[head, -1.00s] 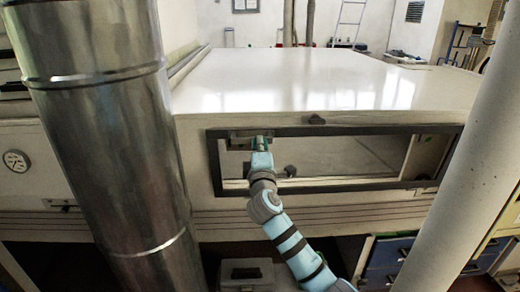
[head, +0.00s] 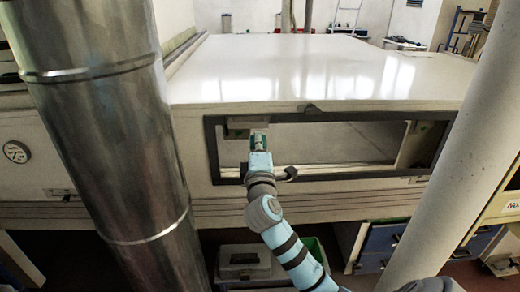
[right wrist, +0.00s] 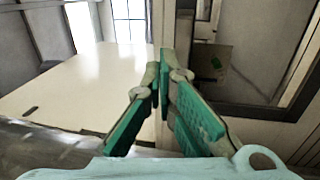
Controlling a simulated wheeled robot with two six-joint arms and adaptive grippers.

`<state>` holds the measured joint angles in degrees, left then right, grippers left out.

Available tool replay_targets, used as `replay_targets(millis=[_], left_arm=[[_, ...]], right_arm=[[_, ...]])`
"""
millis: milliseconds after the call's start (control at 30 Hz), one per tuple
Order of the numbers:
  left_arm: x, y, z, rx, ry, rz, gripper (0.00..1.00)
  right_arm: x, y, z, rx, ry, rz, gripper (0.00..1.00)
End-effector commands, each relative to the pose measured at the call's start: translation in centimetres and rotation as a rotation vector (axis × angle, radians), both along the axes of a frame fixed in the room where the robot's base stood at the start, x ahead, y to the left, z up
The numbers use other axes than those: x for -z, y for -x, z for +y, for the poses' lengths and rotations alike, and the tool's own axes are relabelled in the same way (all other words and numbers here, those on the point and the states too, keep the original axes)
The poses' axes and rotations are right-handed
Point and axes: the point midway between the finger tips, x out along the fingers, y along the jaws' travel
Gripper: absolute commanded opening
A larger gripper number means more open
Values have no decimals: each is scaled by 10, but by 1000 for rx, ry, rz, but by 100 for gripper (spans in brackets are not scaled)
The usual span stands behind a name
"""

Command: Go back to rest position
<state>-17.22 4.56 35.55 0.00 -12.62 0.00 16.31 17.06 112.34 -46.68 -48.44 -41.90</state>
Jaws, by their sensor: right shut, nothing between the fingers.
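My right arm reaches up from the bottom of the head view. Its gripper (head: 259,138) is in front of the upper left part of the dark-framed opening in the white tunnel housing. In the right wrist view the green-padded fingers (right wrist: 163,80) come together at their tips, with nothing held between them. My left gripper is not in view.
The white housing (head: 330,70) fills the middle, with a dark-framed window opening (head: 320,145) in its front. A shiny metal duct (head: 105,130) stands at left and a pale pillar (head: 455,160) at right. Blue drawers (head: 383,240) and a grey box (head: 245,262) are below.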

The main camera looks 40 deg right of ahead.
Motion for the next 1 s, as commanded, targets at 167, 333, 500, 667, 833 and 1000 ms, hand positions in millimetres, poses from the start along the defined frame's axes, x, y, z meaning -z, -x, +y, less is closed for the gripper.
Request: replay_targets(millis=[167, 333, 500, 667, 833, 1000], left_arm=[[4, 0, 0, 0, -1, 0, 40], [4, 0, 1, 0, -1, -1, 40], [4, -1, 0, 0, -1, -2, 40], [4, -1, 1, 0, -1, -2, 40], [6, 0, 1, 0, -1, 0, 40], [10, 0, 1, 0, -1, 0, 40]], right_arm=[[4, 30, 31, -11, -5, 0, 0], [3, 40, 38, -10, -3, 0, 0], [2, 41, 37, -11, -11, -7, 0], [38, 7, 56, -176, -222, -73, 0], [208, -23, 80, -290, -644, 87, 0], [393, 35, 99, -191, -1065, 266, 0]])
